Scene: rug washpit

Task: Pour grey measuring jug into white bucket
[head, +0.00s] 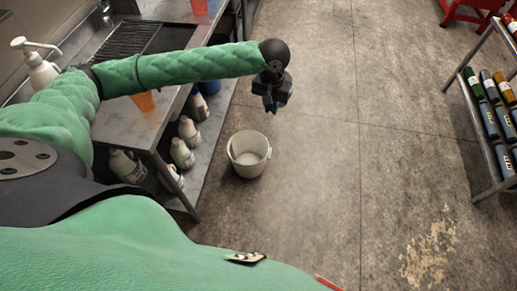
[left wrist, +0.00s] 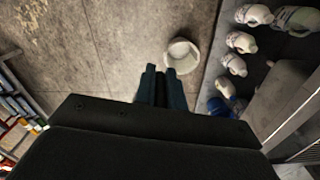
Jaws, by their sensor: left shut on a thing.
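The white bucket (head: 249,165) stands upright on the concrete floor, right of the metal bench, its open top facing up. It also shows in the left wrist view (left wrist: 182,55), just beyond the fingertips. My left gripper (head: 271,107) is in the air above and beyond the bucket, pointing down. In the left wrist view its fingers (left wrist: 162,72) are close together with a narrow dark thing between them. I cannot make out what that thing is. I cannot pick out the grey measuring jug in either view. My right gripper is not in view.
A metal bench (head: 145,125) at left carries a white pump bottle (head: 42,72) and orange cups. Several white bottles (head: 181,153) stand on its lower shelf. A rack of bottles (head: 487,115) stands at right. The floor between is clear.

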